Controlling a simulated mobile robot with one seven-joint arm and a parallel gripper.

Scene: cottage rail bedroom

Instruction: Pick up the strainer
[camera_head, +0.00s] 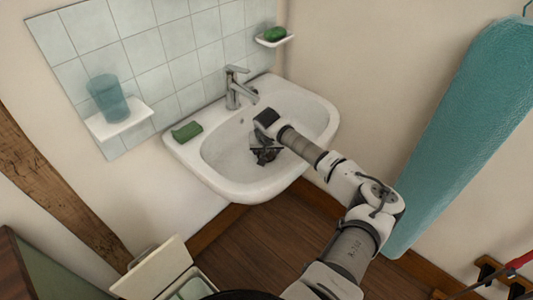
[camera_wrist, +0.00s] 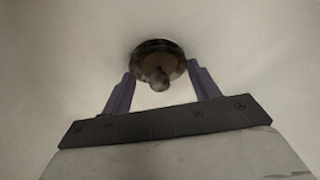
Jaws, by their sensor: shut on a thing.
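The strainer (camera_wrist: 158,62) is a small round dark metal piece with a rounded knob towards the camera. In the wrist view it sits between the two purple fingers of my gripper (camera_wrist: 160,88), which are shut on it. In the head view my gripper (camera_head: 264,155) reaches down into the white sink (camera_head: 215,160). The strainer is hidden there by the gripper and wrist. I cannot tell whether the strainer still touches the bottom of the basin.
A chrome faucet (camera_head: 236,90) stands at the sink's back rim. A green cloth or sponge (camera_head: 187,131) lies on the left rim. Wall shelves hold a teal cup (camera_head: 109,98) and green soap (camera_head: 274,34). A teal ironing board (camera_head: 465,125) leans at right.

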